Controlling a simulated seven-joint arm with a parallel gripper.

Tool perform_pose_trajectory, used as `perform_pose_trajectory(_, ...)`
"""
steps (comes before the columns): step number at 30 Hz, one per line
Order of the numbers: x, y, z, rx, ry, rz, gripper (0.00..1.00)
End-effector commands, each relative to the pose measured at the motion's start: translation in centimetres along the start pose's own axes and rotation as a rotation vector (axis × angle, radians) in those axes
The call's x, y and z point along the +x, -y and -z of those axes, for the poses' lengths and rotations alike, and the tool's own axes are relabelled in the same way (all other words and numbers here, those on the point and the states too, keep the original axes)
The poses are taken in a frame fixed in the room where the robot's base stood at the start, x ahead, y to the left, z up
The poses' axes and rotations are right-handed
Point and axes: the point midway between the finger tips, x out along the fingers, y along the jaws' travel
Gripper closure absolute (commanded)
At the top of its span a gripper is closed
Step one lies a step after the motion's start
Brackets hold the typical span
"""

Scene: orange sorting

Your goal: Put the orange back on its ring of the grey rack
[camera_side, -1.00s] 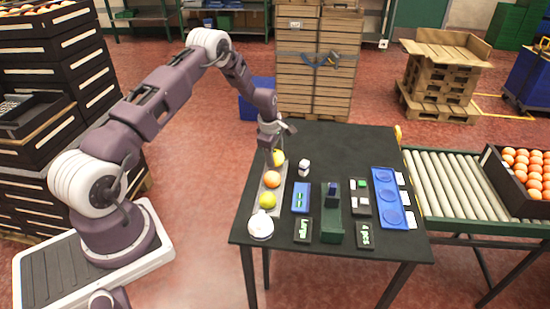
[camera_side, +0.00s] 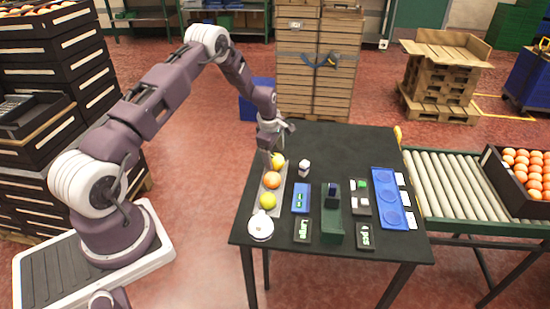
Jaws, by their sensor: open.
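The grey rack (camera_side: 273,209) lies along the left side of the black table. The orange (camera_side: 271,181) is at the middle of the rack, between a yellow-green fruit (camera_side: 267,200) in front and a yellow fruit (camera_side: 278,161) behind. The rings under the fruit are hidden, so I cannot tell how the orange sits on its ring. My gripper (camera_side: 271,156) points down over the far end of the rack, beside the yellow fruit and behind the orange. It is open, and its fingers partly cover the yellow fruit. I cannot tell whether they touch it.
A white round item (camera_side: 261,226) stands by the rack's near end. A blue device (camera_side: 301,197), a dark green stand (camera_side: 331,225), small label displays (camera_side: 303,230) and a blue tray with round recesses (camera_side: 387,178) fill the table to the right. The table's far part is clear.

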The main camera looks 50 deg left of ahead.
Motion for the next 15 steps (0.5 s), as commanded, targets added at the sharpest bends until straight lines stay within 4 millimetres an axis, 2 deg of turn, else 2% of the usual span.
perform_pose_trajectory(6,-5.9,-0.1,0.0,0.001,0.000,-0.003,0.26)
perform_pose_trajectory(9,-8.0,-0.1,0.0,0.000,0.000,-0.003,0.26)
perform_pose_trajectory(14,-10.0,0.0,-0.1,0.008,0.001,-0.003,0.26)
perform_pose_trajectory(15,-10.9,0.0,-0.5,0.031,0.004,-0.007,0.26)
